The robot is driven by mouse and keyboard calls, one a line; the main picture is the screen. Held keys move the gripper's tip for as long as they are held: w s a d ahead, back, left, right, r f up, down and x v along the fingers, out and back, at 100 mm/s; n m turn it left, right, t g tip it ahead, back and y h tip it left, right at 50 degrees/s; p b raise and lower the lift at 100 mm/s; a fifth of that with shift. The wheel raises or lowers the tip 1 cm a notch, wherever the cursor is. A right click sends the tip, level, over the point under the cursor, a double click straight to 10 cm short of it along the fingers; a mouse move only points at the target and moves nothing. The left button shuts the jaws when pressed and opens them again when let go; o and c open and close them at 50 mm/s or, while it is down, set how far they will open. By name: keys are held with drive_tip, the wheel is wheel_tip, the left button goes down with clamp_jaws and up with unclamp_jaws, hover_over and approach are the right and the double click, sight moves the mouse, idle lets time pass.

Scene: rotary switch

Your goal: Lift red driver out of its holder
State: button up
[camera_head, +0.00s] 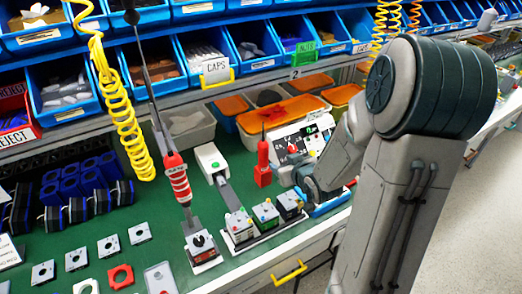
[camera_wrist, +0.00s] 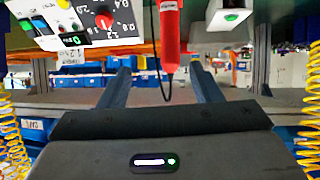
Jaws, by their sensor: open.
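In the head view a red driver (camera_head: 263,155) stands upright at the back of the green bench, with a thin dark tip or cable on top. Its lower end widens at a red base; whether this is the holder is hard to tell. The wrist view, which looks upside down, shows the red driver (camera_wrist: 170,38) beyond my gripper (camera_wrist: 160,73), in line with the gap between the two spread fingers. My gripper is open and empty. It appears apart from the driver. In the head view my arm hides most of the gripper.
A white control box (camera_head: 300,137) with a dial stands right beside the driver. A second red tool (camera_head: 178,178) stands over a black-and-white block at the left. Small switch boxes (camera_head: 265,215) sit on a plate in front. A yellow coiled hose (camera_head: 122,115) hangs at left.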

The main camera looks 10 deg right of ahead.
sight(265, 150)
drive_tip(key=shift+t+y, duration=0.4)
drive_tip(key=shift+t, duration=0.2)
drive_tip(key=x, duration=0.3)
drive_tip(key=p+x, duration=0.1)
drive_tip(key=x, duration=0.5)
drive_tip(key=shift+w+a+r, duration=0.15)
drive_tip(key=shift+a+r, duration=0.1)
drive_tip(key=shift+r, duration=0.05)
drive_tip(key=shift+a+p+x, duration=0.2)
drive_tip(key=shift+p+x, duration=0.4)
drive_tip(key=shift+x, duration=0.35)
drive_tip(key=shift+a+p+x, duration=0.2)
drive_tip(key=shift+p+x, duration=0.4)
drive_tip(key=shift+x, duration=0.35)
drive_tip(key=shift+w+a+f, duration=0.1)
drive_tip(key=shift+w+f, duration=0.1)
drive_tip(key=shift+w, duration=0.4)
clamp_jaws()
